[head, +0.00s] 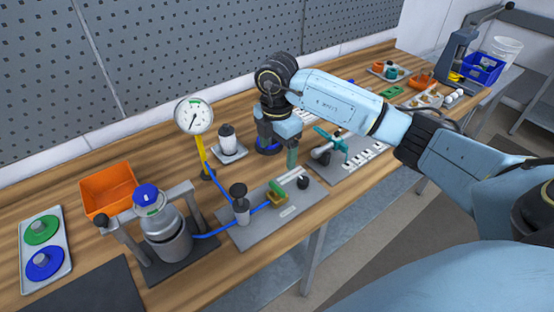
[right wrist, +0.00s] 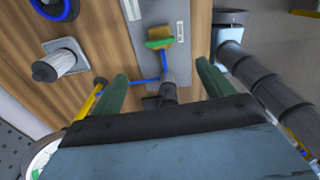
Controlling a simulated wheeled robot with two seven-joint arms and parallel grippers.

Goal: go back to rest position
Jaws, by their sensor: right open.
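My right gripper (head: 291,160) is above the middle of the workbench (head: 120,250), pointing down. In the right wrist view its two green fingers (right wrist: 162,76) are spread apart with nothing held between them. Below it lies a grey plate (head: 255,222) with a yellow-green block (head: 276,198), a black knob (head: 302,182) and a dark-topped grey cylinder (head: 240,203). In the right wrist view the cylinder (right wrist: 168,92) and a blue hose show between the fingers, lower down. My left gripper is not in view.
A pressure gauge (head: 194,117) on a yellow stem and a white bottle (head: 227,139) stand left of my right gripper. Left are a clamped metal vessel (head: 165,232) and an orange bin (head: 108,188). Right is a plate with a teal clamp (head: 331,145). A pegboard wall is behind.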

